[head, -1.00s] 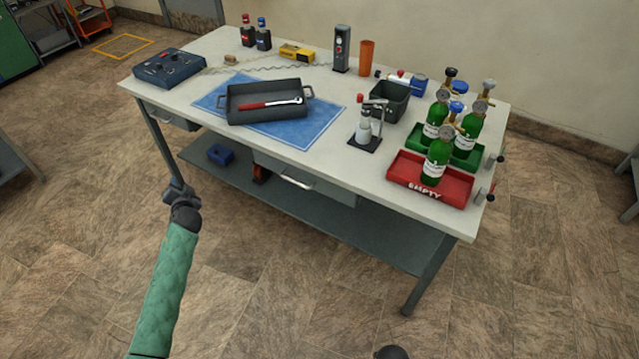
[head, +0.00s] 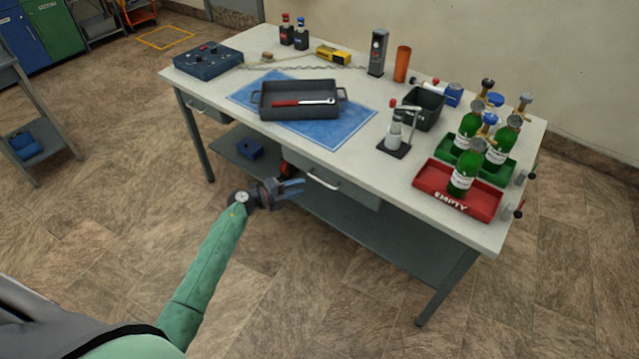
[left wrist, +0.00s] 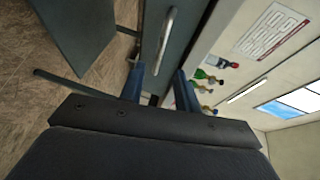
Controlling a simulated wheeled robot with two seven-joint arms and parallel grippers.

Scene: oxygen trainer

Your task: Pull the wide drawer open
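The wide drawer (head: 350,190) is under the middle of the bench top and looks closed. Its light bar handle (head: 323,181) is on its front face. My left gripper (head: 298,186) is just left of the handle, with its fingers pointing toward the drawer front. In the left wrist view, the left gripper (left wrist: 160,88) is open, with two blue fingers apart and nothing between them. The handle (left wrist: 167,38) lies ahead of the fingertips, on the grey drawer front (left wrist: 150,30), and appears apart from them. My right gripper is not in view.
The bench top (head: 400,180) holds a black tray (head: 300,112), a red tray (head: 430,180) and green bottles (head: 462,180). A smaller drawer (head: 212,112) is at the bench's left. A lower shelf (head: 400,240) runs beneath. The floor in front is clear.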

